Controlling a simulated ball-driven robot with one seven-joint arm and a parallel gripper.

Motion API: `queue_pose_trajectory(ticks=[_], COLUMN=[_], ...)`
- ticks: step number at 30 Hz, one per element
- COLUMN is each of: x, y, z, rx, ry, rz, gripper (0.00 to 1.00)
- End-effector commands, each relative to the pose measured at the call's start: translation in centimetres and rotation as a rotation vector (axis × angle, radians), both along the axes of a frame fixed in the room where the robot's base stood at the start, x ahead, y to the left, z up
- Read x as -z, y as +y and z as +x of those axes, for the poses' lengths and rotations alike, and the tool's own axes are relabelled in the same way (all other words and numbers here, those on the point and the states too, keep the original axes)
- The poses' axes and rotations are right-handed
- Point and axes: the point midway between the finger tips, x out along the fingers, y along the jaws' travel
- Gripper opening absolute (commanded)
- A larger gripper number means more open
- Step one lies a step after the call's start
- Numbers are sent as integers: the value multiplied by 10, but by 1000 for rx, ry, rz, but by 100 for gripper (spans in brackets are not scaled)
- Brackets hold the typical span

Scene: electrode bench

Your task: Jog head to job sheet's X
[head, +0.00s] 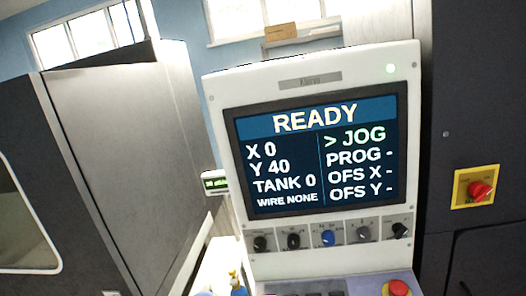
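The machine's control panel (310,84) is white and fills the middle of the head view, slightly tilted in the picture. Its screen (318,155) reads READY, X 0, Y 40, TANK 0, WIRE NONE. On the right of the screen, a marker stands before JOG, above PROG -, OFS X - and OFS Y -. Below the screen is a row of several knobs, one of them blue (328,238) and the others dark or grey. The job sheet cannot be made out in this view. My gripper is not in view.
Another red button (398,287) is at the bottom edge. A grey machine enclosure (125,160) stands at left. A small green display (215,184) shows behind the panel.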

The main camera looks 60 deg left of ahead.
Motion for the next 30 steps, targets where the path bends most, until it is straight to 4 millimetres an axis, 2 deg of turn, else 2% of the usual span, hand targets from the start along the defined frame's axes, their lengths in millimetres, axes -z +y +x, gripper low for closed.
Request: queue_pose_trajectory(ticks=[13,18,21,30], x=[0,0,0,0], y=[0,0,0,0], z=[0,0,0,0], rx=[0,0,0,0], ry=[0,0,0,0], rz=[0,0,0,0], gripper=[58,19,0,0])
